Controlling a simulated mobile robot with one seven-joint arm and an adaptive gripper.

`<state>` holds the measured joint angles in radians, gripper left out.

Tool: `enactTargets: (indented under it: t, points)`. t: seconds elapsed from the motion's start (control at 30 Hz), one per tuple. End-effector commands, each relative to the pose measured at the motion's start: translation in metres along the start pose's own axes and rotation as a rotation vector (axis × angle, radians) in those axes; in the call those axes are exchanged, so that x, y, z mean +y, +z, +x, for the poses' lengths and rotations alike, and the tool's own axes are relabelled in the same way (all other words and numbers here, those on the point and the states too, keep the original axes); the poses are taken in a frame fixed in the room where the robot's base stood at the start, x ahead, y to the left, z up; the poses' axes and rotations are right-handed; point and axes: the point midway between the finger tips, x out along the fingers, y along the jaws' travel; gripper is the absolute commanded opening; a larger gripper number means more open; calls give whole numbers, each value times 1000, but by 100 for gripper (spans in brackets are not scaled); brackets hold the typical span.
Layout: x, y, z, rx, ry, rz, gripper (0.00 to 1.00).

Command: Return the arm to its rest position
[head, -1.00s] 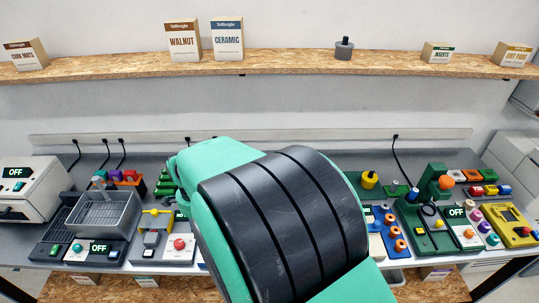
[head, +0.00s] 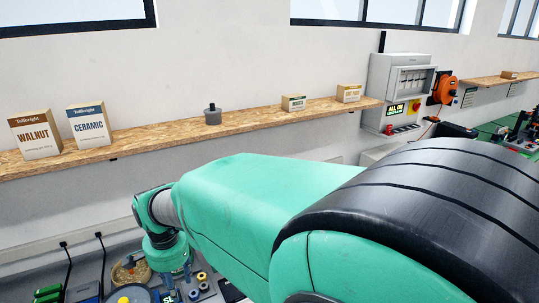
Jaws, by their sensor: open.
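My arm crosses the head view from the lower right, with a large green link and a black ribbed cover close to the camera. Its far end bends down at the lower left. There my gripper (head: 176,275) points down over the workbench (head: 88,270), small and partly blended with the things behind it. Its jaws are open. I see nothing held between them. The arm is stretched out to the left, above the bench.
A wooden shelf (head: 226,128) runs along the wall behind the arm. It holds a walnut box (head: 34,135), a ceramic box (head: 88,126) and a grey pot (head: 212,116). An electrical panel (head: 402,85) hangs at right. Small coloured parts lie on the bench near the gripper.

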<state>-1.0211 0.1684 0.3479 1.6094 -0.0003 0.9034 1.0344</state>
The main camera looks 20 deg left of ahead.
Motion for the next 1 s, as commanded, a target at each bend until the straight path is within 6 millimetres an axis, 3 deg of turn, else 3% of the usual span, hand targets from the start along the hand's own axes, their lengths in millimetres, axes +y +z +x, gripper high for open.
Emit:
enactTargets:
  t: [0.03,0.2,0.5,0.77,1.0]
  points:
    - [22,-16,-15,11,-9,7,43]
    - [88,-54,-57,45,-32,5,43]
    - [213,-89,-120,118,-56,0,43]
    - [319,-90,-161,189,-58,-5,43]
    - [409,-69,-186,258,-42,-12,43]
